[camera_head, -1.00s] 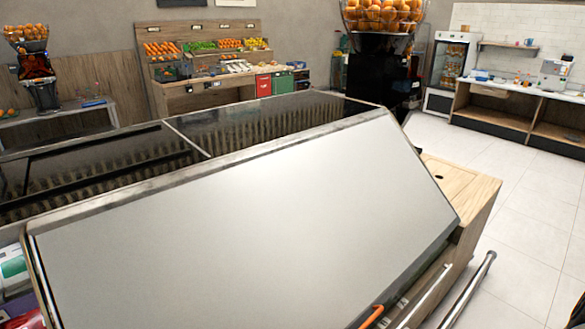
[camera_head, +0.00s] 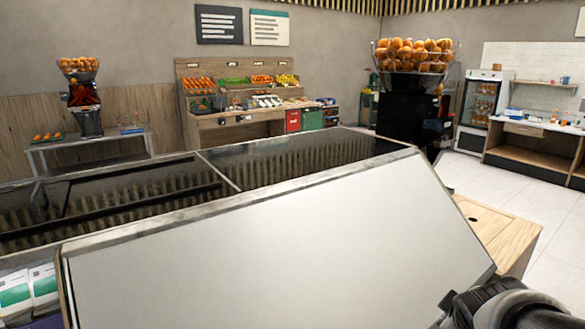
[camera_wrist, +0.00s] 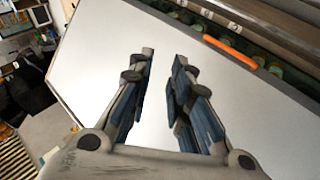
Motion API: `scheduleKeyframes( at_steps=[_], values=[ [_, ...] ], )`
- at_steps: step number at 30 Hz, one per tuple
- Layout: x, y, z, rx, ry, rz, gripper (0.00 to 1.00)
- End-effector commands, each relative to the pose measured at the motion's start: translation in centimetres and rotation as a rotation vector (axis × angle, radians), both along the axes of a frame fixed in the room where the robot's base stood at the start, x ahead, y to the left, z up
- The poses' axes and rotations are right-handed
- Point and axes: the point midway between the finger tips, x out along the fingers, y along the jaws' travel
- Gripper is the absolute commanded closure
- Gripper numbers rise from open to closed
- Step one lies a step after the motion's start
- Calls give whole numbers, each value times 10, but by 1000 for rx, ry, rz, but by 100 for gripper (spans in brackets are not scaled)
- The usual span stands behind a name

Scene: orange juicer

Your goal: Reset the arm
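My gripper (camera_wrist: 163,75) shows in the wrist view with two blue-padded fingers apart and nothing between them. It is over the large white sloping panel of the counter (camera_wrist: 100,45); the distance to the panel is hard to tell. In the head view, a dark part of my arm (camera_head: 505,305) shows at the lower right, beside the right end of the white panel (camera_head: 270,255). The gripper's fingers are not visible in that view.
An orange strip (camera_wrist: 231,50) lies along the panel's edge in the wrist view. A large juicer with oranges (camera_head: 410,100) stands behind the counter. A smaller juicer (camera_head: 85,95) stands far left. Free floor (camera_head: 500,185) shows at the right.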

Motion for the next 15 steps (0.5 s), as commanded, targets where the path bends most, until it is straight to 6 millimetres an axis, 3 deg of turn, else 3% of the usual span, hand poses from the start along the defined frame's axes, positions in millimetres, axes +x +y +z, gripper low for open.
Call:
scheduleKeyframes(
  at_steps=[3,9,15],
  values=[
    [-40,43,17,150,-16,-141,81],
    [-115,114,21,433,24,-341,81],
    [-167,158,17,607,97,-439,81]
  ],
)
